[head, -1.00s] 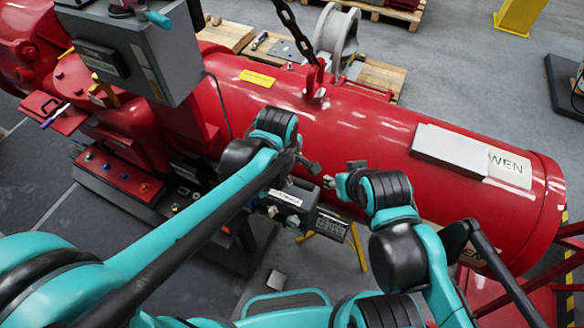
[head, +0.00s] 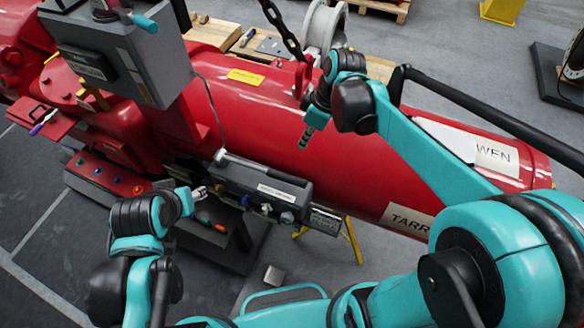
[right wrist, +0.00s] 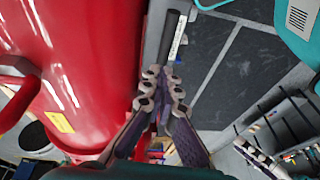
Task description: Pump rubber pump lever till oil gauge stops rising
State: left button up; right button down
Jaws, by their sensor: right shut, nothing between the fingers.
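The grey pump unit (head: 262,186), with a white label, is fixed along the side of the red cylinder. A pale rod with a dark grip (head: 255,168) lies along its top and looks like the pump lever. A dark labelled bar (right wrist: 172,38) shows beyond the fingertips in the right wrist view. My right gripper (head: 306,137) is shut and empty above the red cylinder, apart from the lever; its fingers (right wrist: 162,76) also show in the wrist view. My left gripper (head: 203,191) is near the pump unit's left end; its jaw state is unclear. I cannot identify the oil gauge.
The large red cylinder (head: 255,105) fills the middle. A grey control box (head: 120,60) stands upper left, above a red panel with coloured buttons (head: 105,175). A chain (head: 282,28) hangs to the cylinder's lug. Pallets stand behind. Floor is open at lower left.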

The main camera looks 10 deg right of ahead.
pick_arm(q)
jog(key=shift+s+a+f+m+b, duration=0.3)
jog(key=shift+a+f+b, duration=0.1)
jog(key=shift+f+b, duration=0.25)
pick_arm(e)
jog(key=shift+n, duration=0.3)
jog(key=shift+s+x, duration=0.15)
jog(key=shift+x, duration=2.2)
jog(key=shift+s+x, duration=0.2)
jog(key=shift+x, duration=2.15)
jog(key=shift+s+x, duration=0.15)
jog(key=shift+x, duration=2.2)
jog(key=shift+d, duration=0.1)
notch_tip(320, 180, down, 3)
jog(key=b, duration=0.2)
jog(key=shift+s+d+r+b, duration=0.1)
jog(key=shift+d+b, duration=0.05)
jog(key=shift+b, duration=0.2)
pick_arm(q)
notch_tip(320, 180, down, 2)
jog(key=shift+f, duration=0.25)
pick_arm(e)
jog(key=shift+r, duration=0.2)
